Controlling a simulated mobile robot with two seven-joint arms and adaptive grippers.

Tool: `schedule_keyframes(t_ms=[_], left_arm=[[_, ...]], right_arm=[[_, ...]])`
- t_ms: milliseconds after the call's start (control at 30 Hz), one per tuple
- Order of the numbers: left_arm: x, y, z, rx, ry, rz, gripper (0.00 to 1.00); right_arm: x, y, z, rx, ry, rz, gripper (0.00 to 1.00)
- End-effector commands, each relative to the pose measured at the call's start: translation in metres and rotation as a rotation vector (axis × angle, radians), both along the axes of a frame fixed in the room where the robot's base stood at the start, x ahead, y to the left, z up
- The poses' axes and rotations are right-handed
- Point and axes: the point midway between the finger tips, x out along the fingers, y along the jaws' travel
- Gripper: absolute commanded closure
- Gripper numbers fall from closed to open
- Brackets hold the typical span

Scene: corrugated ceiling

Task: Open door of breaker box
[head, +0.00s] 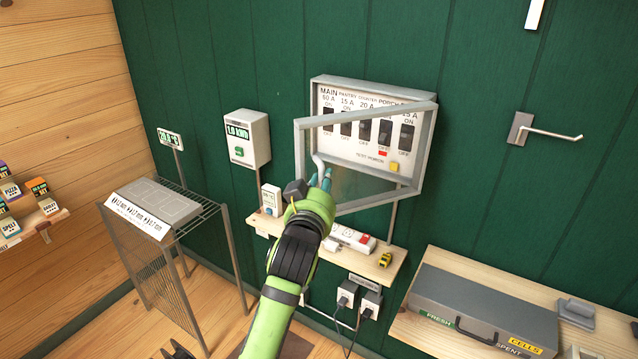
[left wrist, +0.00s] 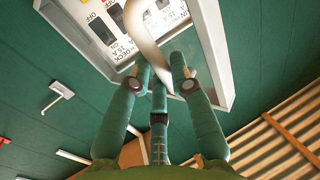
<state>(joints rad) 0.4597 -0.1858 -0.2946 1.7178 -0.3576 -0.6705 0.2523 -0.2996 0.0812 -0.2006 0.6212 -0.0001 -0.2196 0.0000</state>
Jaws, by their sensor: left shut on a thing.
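The grey breaker box (head: 350,84) is mounted on the green wall, with a row of black switches on its white panel. Its door (head: 299,145) is a grey frame with a see-through middle. The door stands partly open, its left edge out from the box and its right side at the box's right edge. A pale curved handle (head: 317,160) is on the door's left side; it also shows in the left wrist view (left wrist: 140,25). My left gripper (head: 322,180) is shut on the handle, its fingertips partly hiding it. My right gripper is not in view.
A wooden shelf (head: 385,262) with a power strip (head: 352,239) and a small yellow object (head: 385,260) is below the box. A meter (head: 247,138) hangs to the left. A grey case (head: 470,305) lies on a bench at lower right. A wall hook (head: 545,131) projects at right.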

Motion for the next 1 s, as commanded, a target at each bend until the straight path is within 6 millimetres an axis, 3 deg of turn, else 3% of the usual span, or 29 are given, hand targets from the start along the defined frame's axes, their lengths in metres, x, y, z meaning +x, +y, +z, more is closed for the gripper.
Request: schedule_keyframes(t_ms=[33,200,233,267,300,833,1000], left_arm=[[-0.001,-0.008,0.007,-0.006,-0.016,-0.018,1.0],[-0.001,-0.008,0.008,-0.007,-0.017,-0.018,1.0],[-0.001,-0.008,0.008,-0.007,-0.017,-0.018,0.71],[-0.001,-0.008,0.008,-0.007,-0.016,-0.018,0.59],[-0.001,-0.008,0.008,-0.007,-0.015,-0.017,0.54],[-0.002,-0.003,0.003,-0.002,-0.007,-0.007,0.54],[-0.016,-0.001,0.002,-0.003,-0.006,-0.006,0.54]], right_arm=[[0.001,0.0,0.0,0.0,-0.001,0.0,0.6],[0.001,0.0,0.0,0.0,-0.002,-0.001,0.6],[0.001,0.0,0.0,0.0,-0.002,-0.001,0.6],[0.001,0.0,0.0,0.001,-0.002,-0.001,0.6],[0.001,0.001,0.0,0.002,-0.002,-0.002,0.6],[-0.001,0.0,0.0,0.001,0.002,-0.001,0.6],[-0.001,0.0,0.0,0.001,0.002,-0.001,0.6]])
